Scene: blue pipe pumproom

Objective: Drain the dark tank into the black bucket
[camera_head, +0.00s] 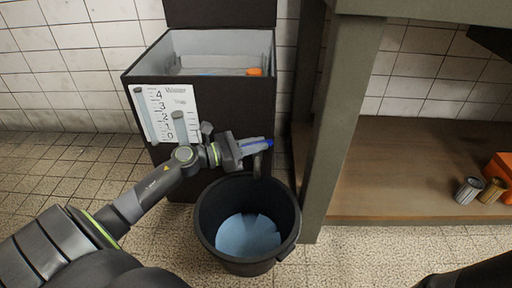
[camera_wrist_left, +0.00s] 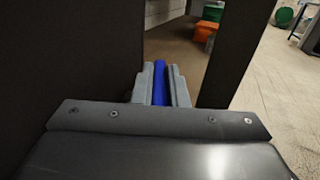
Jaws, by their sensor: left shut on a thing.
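The dark tank (camera_head: 232,113) stands against the tiled wall, its top open and light grey inside, with a small orange thing (camera_head: 254,72) at its rim. A paper scale with numbers (camera_head: 172,112) is on its front. The black bucket (camera_head: 205,229) stands on the floor before the tank, with pale blue liquid (camera_head: 248,236) in it. A dark spout (camera_head: 257,165) points down over the bucket. My left gripper (camera_head: 258,146) is shut on a blue handle above the bucket's back rim; the handle (camera_wrist_left: 160,84) shows between the fingers in the left wrist view. My right gripper is not in view.
The tiled floor at the left is clear.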

